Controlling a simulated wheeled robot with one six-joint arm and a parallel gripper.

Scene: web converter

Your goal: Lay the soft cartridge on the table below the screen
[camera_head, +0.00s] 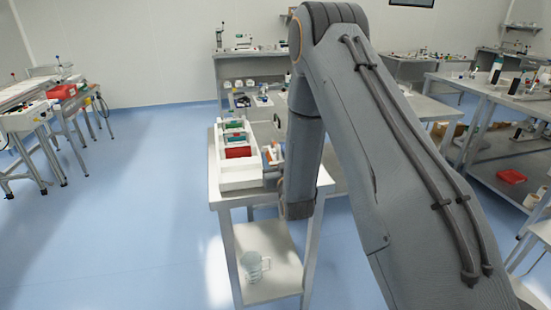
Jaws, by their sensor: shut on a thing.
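My gripper (271,175) is low beside the right side of a white tray (240,180), largely hidden by my arm. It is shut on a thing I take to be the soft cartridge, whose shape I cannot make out. The tray stands on a small steel table and holds red and green items. A dark screen (411,2) hangs on the far wall at the top right, cut by the picture edge. A steel table (405,72) with small items stands below it at the back.
A glass jug (254,267) stands on the near table's lower shelf (280,280). Workbenches (500,98) with bottles fill the right, and machines (30,115) stand at the left. The blue floor (130,200) is clear at left and centre-left. My arm covers much of the right middle.

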